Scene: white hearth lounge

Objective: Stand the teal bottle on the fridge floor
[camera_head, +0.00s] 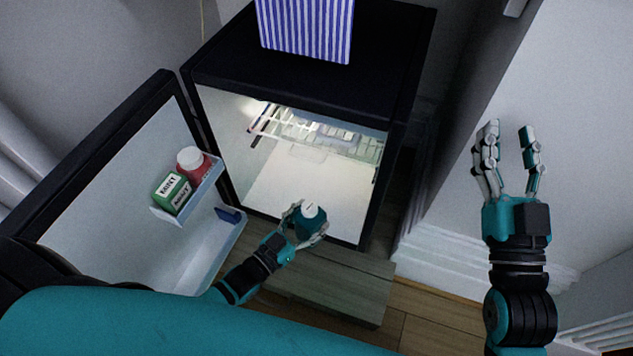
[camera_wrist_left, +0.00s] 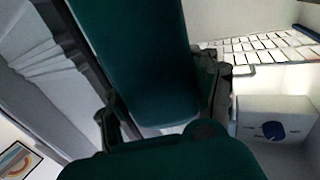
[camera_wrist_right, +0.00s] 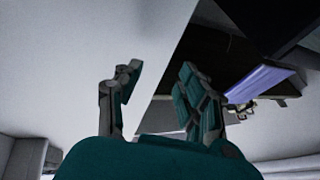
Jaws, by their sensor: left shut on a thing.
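The teal bottle (camera_head: 312,225) has a white cap and is in my left gripper (camera_head: 306,230), at the front opening of the fridge (camera_head: 385,160). In the left wrist view the bottle (camera_wrist_left: 145,60) fills the space between the fingers of my left gripper (camera_wrist_left: 165,115), which are shut on it. I cannot tell whether the bottle's base touches anything. My right gripper (camera_head: 510,155) is open and empty, raised to the right of the fridge. It also shows in the right wrist view (camera_wrist_right: 155,85).
The fridge door (camera_head: 110,190) stands open at the left, with a green mint box (camera_head: 172,193) and a red white-capped bottle (camera_head: 193,162) on its shelf. A wire rack (camera_head: 320,130) is inside the fridge. A striped bag (camera_head: 305,28) stands on top. A wooden board (camera_head: 335,285) lies before the opening.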

